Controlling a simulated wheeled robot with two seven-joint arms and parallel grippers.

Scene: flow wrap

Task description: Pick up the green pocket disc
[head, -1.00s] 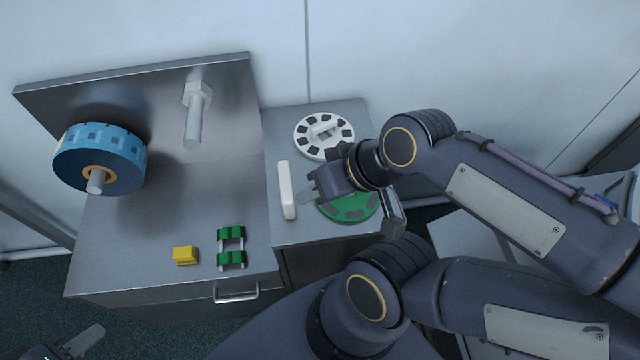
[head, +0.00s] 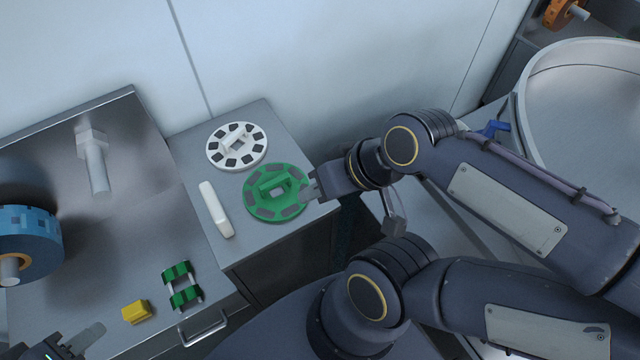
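The green pocket disc (head: 264,207) lies flat on the metal cabinet top, with dark pockets around its rim and a raised green handle at its centre. My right gripper (head: 310,189) is at the disc's right edge, overlapping it in the head view. Its fingers are small and seen from the side, so I cannot tell whether they are open or touch the disc. My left gripper (head: 88,338) is at the bottom left, far from the disc and partly cut off by the frame; its opening is unclear.
A white pocket disc (head: 237,161) lies behind the green one, and a white bar (head: 215,209) lies to its left. A yellow block (head: 136,312), a green-ended part (head: 181,286) and a blue roll (head: 28,234) are further left. A large round bowl (head: 590,100) stands at right.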

